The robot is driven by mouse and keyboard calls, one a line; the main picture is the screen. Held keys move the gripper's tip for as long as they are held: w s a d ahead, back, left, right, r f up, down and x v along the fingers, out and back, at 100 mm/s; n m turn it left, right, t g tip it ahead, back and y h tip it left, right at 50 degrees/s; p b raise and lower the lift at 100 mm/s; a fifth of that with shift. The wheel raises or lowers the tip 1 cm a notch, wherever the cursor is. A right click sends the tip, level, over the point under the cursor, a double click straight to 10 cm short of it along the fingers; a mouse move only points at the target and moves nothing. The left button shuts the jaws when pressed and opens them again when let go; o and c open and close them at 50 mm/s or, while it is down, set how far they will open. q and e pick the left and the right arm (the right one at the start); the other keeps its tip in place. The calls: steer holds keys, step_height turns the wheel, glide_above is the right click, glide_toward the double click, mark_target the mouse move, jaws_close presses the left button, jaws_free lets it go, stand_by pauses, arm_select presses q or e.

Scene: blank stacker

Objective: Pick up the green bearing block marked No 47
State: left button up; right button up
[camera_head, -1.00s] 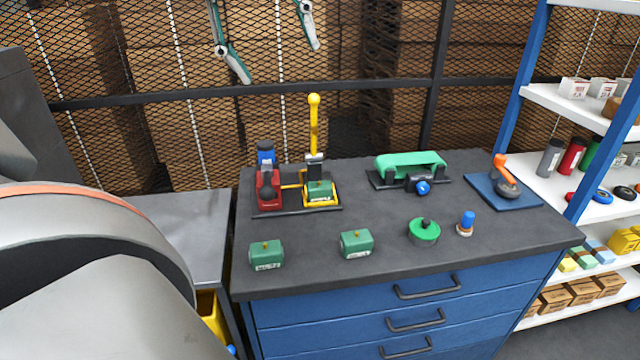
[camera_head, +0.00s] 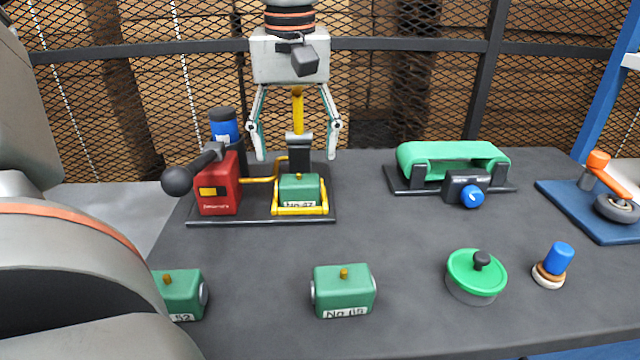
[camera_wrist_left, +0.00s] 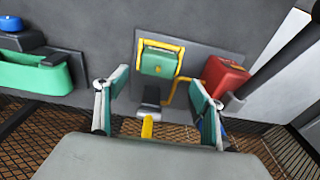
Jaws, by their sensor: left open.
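The green bearing block (camera_head: 299,188) with a white label that seems to read No 47 sits in a yellow cradle on a dark base plate, at the back left of the bench. It also shows in the left wrist view (camera_wrist_left: 159,61), framed by the yellow cradle. My left gripper (camera_head: 296,154) is open, fingers pointing down, behind and above the block, apart from it. In the left wrist view its open fingers (camera_wrist_left: 159,82) straddle the line to the block. My right gripper is not in view.
A red unit (camera_head: 218,188) with a black ball handle (camera_head: 178,181) stands left of the cradle. A green belt device (camera_head: 452,156), lidded pot (camera_head: 476,277) and blue-topped peg (camera_head: 558,260) are right.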

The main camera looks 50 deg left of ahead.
mark_target(299, 174)
arm_select(q)
steer(key=shift+f, duration=1.1)
steer(key=f, duration=0.1)
steer(key=f+b, duration=0.1)
steer(key=f, duration=0.1)
steer(key=f+b, duration=0.1)
steer(key=shift+w+a+f, duration=0.1)
steer(key=shift+w+f, duration=0.25)
steer(key=shift+f, duration=0.05)
steer(key=shift+w+a+f, duration=0.1)
steer(key=shift+f, duration=0.3)
steer(key=shift+r, duration=0.2)
steer(key=shift+c, duration=0.7)
steer(key=c, duration=1.8)
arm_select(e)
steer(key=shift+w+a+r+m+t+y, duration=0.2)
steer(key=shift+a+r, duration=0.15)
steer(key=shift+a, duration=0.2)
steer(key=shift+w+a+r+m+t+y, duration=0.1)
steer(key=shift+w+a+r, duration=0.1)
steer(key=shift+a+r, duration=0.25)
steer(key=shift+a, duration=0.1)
